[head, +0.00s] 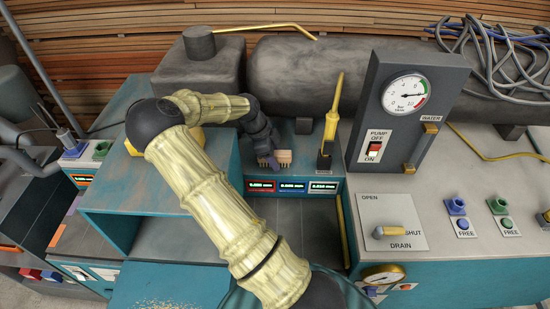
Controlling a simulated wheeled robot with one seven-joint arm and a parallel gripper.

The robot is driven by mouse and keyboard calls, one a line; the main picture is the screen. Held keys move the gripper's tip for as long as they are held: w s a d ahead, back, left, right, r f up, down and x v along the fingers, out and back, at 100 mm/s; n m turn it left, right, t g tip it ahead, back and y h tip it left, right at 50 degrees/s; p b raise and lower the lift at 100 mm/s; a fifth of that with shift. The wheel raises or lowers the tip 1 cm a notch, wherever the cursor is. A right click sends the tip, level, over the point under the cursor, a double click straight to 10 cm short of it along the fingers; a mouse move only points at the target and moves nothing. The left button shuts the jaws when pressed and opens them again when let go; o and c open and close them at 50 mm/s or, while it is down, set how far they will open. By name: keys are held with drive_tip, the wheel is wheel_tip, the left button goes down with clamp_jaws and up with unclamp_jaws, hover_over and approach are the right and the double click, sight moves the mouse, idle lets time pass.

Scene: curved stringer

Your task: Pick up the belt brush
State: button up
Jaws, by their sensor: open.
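A small tan, ridged block (284,157), which looks like the belt brush, sits on the teal bench behind the row of small displays. My gripper (268,162) reaches down at its left side, with dark purplish fingers close to the block. The fingers are small in the head view and partly overlap the block's left end. I cannot tell whether they touch it or stand around it. The jaws are open.
A yellow tapered tool (332,115) stands upright in a dark holder just right of the block. A grey gauge panel (405,110) rises further right. A dark tank (320,75) lies behind. A teal box (140,190) stands left, under my arm.

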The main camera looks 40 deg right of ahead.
drive_tip(key=shift+f, duration=0.2)
idle(0.3)
drive_tip(key=shift+c, duration=0.2)
drive_tip(key=c, duration=1.1)
drive_tip(key=shift+w+r, duration=0.1)
drive_tip(key=shift+r, duration=0.4)
wheel_tip(320, 180, up, 10)
drive_tip(key=shift+f+b, duration=0.2)
drive_tip(key=shift+b, duration=0.4)
